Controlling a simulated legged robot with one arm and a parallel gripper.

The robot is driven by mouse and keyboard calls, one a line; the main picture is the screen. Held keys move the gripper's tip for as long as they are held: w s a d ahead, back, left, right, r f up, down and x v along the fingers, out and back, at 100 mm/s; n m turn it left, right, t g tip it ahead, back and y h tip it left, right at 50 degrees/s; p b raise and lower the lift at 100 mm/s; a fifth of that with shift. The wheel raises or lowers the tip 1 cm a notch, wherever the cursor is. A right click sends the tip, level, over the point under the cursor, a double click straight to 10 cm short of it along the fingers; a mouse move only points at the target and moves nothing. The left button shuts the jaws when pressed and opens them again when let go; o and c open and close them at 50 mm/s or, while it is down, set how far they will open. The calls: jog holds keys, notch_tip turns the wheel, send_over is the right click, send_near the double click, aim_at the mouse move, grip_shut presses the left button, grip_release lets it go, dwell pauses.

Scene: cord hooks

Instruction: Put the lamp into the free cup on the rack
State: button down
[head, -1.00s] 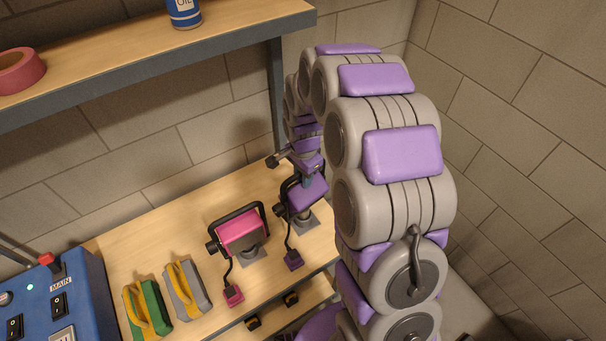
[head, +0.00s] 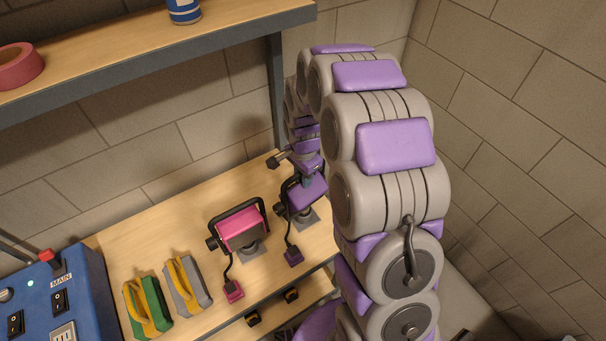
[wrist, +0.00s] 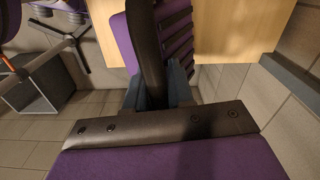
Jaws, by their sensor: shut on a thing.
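A purple work lamp (head: 306,196) with a black handle frame is at the right end of the wooden bench. Its cord runs down to a purple plug (head: 294,257) at the bench's front. My gripper (wrist: 158,88) is shut on the lamp's black handle (wrist: 147,45); the lamp's finned purple body (wrist: 178,35) shows beside the fingers. In the head view my arm partly covers the lamp. A grey square base (head: 307,218) is just below it; contact is unclear. A pink lamp (head: 242,230) with its own plug (head: 233,291) stands to the left. I cannot make out the free cup.
The wooden bench (head: 150,221) also holds green (head: 149,309) and grey (head: 190,285) items with yellow loops and a blue switch box (head: 70,295). Black hooks (head: 253,319) are on its front edge. A shelf (head: 130,55) overhangs; a wall is at right.

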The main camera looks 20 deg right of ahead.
jog(key=shift+f, duration=0.8)
jog(key=c, duration=0.9)
grip_release()
notch_tip(320, 180, up, 17)
jog(key=p, duration=0.3)
jog(key=shift+r, duration=0.15)
jog(key=s+r+n, duration=0.2)
jog(key=s+n, duration=0.2)
jog(key=s, duration=0.7)
jog(key=s+r+n+g, duration=0.1)
jog(key=s+n, duration=0.3)
jog(key=s, duration=0.7)
jog(key=s+r+n, duration=0.2)
jog(key=s+n, duration=0.2)
jog(key=s, duration=0.8)
jog(key=shift+r+n+g, duration=0.35)
jog(key=shift+n+g, duration=0.05)
